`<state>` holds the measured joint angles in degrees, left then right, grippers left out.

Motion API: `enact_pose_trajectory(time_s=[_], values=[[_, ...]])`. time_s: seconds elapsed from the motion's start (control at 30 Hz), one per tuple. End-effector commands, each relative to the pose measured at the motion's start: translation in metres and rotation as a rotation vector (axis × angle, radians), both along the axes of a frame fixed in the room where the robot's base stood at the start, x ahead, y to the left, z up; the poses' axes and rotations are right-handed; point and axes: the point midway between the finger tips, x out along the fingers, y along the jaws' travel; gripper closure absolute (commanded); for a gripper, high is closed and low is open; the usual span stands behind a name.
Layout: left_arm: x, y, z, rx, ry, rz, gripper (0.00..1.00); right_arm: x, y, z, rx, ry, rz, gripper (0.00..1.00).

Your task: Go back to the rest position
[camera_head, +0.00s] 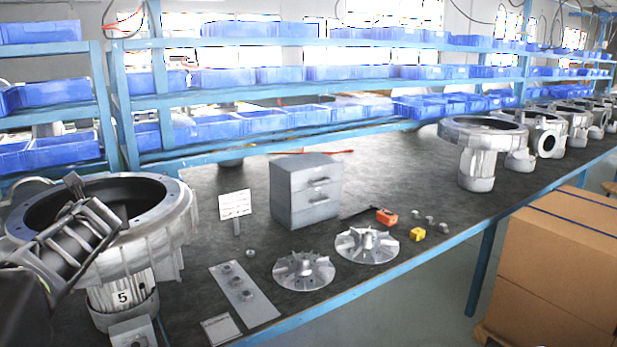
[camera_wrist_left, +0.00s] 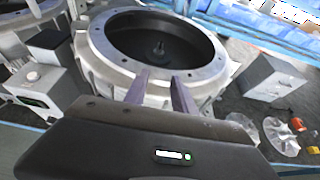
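My left gripper (camera_wrist_left: 160,92) is open, its two fingers apart with nothing seen between them. In the head view it is at the far left, over the near side of the open blower housing (camera_head: 165,222), marked 5. The wrist view shows the same round housing (camera_wrist_left: 97,45) just beyond the fingers, with a small shaft end in its dark, empty-looking bowl. I cannot tell whether the gripper touches the rim. My right gripper is not in view.
Two finned impellers (camera_head: 303,272) (camera_head: 367,245) lie on the dark bench. A grey drawer box (camera_head: 290,195), a small sign (camera_head: 235,205), a metal strip with nuts (camera_head: 243,293), an orange tool (camera_head: 387,216) and a yellow one (camera_head: 417,234) are nearby. More housings (camera_head: 483,135) stand at right.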

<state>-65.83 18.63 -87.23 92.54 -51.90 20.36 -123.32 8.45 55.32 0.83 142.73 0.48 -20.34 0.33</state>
Motion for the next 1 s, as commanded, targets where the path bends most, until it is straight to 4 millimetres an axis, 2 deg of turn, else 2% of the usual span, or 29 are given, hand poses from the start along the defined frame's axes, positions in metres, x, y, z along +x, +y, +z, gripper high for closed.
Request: enact_pose_trajectory(time_s=[0.37, 0.53, 0.67, 0.77, 0.87, 0.97, 1.0], values=[[0.006, -0.006, 0.003, -0.187, -0.155, 0.059, 0.69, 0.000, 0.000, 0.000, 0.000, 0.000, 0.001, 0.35], [0.014, -0.023, -0.008, -0.387, -0.274, 0.095, 0.69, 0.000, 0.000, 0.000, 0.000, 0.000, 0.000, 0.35], [0.029, -0.066, -0.028, -0.615, -0.362, 0.105, 0.69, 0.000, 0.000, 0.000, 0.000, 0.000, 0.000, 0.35], [0.039, -0.107, -0.051, -0.804, -0.406, 0.121, 0.69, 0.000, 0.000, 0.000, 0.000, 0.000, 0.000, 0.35], [0.046, -0.157, -0.090, -1.038, -0.430, 0.174, 0.69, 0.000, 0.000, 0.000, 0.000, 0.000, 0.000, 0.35], [0.044, -0.211, -0.151, -1.309, -0.427, 0.296, 0.69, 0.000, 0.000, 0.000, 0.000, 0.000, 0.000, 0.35], [0.040, -0.230, -0.179, -1.409, -0.420, 0.363, 0.69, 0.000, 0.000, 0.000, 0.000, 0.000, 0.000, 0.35]])
